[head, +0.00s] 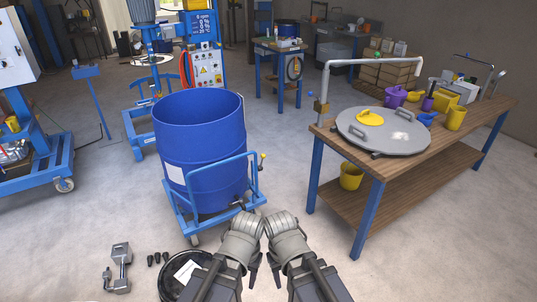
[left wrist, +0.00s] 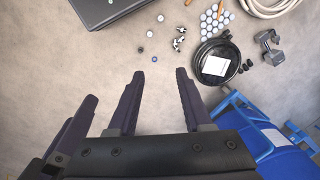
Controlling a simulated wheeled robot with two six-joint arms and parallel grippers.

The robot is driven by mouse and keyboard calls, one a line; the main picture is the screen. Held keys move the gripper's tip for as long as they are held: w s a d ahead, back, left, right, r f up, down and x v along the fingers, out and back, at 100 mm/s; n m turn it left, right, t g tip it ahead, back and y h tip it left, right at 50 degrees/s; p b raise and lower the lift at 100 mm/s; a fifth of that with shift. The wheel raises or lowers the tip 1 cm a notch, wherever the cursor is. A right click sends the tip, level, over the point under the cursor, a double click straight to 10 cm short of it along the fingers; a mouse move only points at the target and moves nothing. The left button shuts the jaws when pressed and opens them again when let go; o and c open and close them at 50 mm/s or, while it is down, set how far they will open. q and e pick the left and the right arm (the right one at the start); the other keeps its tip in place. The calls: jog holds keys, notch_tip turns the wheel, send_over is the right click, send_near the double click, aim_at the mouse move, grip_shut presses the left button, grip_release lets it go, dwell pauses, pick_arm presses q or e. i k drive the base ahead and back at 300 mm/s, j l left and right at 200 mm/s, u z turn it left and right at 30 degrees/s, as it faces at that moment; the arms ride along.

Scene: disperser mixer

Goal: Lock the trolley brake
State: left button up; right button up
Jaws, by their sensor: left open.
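The blue trolley (head: 222,222) carries a large open blue drum (head: 205,150) in the head view. A small yellow-and-red part (head: 262,157) sits on the trolley's upright at the right; I cannot tell whether this is the brake. A caster (head: 195,239) shows at the front. My left gripper (head: 253,268) is in front of the trolley, apart from it. Its two fingers are open and empty in the left wrist view (left wrist: 160,75). My right gripper (head: 276,270) is beside it, its opening unclear. Blue trolley parts (left wrist: 248,125) also show at the right of the left wrist view.
A workbench (head: 400,158) with a round grey lid (head: 400,141) stands to the right. A blue mixer (head: 203,70) stands behind the drum.

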aim_at(263, 156)
jog(key=i+l, duration=0.15)
jog(key=l, duration=0.25)
jog(key=i+l, duration=0.15)
jog(key=l, duration=0.2)
jog(key=i+l, duration=0.1)
jog(key=l, duration=0.3)
jog(key=i+l, duration=0.15)
jog(key=l, duration=0.2)
jog(key=i+l, duration=0.15)
jog(key=l, duration=0.25)
jog(key=i+l, duration=0.2)
jog(key=i, duration=0.25)
jog(key=i+l, duration=0.2)
jog(key=i, duration=0.2)
jog(key=i+j, duration=0.3)
jog(key=i, duration=0.25)
